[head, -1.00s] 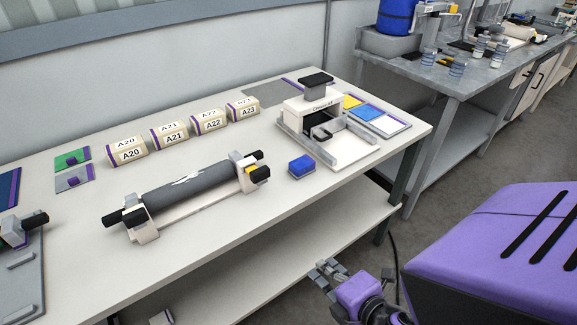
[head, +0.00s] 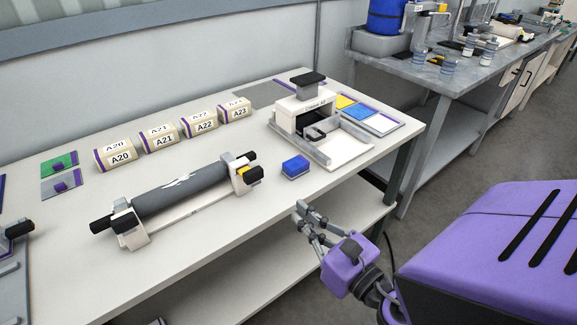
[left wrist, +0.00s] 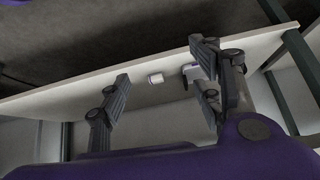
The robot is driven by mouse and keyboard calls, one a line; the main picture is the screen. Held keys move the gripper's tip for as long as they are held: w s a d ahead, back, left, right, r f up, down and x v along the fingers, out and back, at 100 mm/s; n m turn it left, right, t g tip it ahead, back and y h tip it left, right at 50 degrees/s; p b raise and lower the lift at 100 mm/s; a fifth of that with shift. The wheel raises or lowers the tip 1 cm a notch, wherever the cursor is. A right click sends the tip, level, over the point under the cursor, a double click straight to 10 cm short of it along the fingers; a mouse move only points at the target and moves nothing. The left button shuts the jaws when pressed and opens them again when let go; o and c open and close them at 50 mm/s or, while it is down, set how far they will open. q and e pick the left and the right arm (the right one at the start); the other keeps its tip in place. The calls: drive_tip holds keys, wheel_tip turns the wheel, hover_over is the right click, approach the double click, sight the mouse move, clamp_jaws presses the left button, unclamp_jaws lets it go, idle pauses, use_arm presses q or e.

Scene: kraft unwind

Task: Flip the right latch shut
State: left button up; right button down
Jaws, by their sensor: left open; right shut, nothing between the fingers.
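The unwind stand holds a dark grey roll (head: 185,192) between two white end brackets on the table. The right latch (head: 253,174), a black block with a yellow patch beside it, is on the right bracket (head: 238,178). Whether it is fully down cannot be told. The left bracket (head: 128,228) carries a similar black part. My right gripper (head: 301,213) is shut and empty, off the table's front edge, to the right of and nearer than the right latch, apart from it. My left gripper (left wrist: 160,88) is open with nothing between its fingers.
A blue block (head: 295,166) lies right of the stand. A white press-like device (head: 306,105) stands behind it. Several labelled boxes (head: 160,138) line the back. The table's front edge (head: 215,260) lies between my right arm and the stand.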

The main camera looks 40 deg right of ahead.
drive_tip(key=p, duration=0.2)
approach(258, 175)
drive_tip(key=w+p, duration=0.1)
drive_tip(key=w, duration=0.4)
drive_tip(key=shift+w+r, duration=0.15)
drive_tip(key=shift+w, duration=0.8)
use_arm(q)
drive_tip(key=r, duration=0.3)
drive_tip(key=shift+w+r, duration=0.25)
drive_tip(key=shift+w, duration=0.1)
drive_tip(key=shift+w, duration=0.15)
use_arm(e)
drive_tip(key=shift+w, duration=0.25)
drive_tip(key=w+p, duration=0.1)
drive_tip(key=w, duration=0.3)
drive_tip(key=shift+w, duration=0.1)
use_arm(q)
drive_tip(key=shift+w+r+t, duration=0.3)
drive_tip(key=shift+w+r, duration=0.15)
drive_tip(key=shift+r, duration=0.15)
drive_tip(key=shift+s+f, duration=0.15)
drive_tip(key=shift+s, duration=0.1)
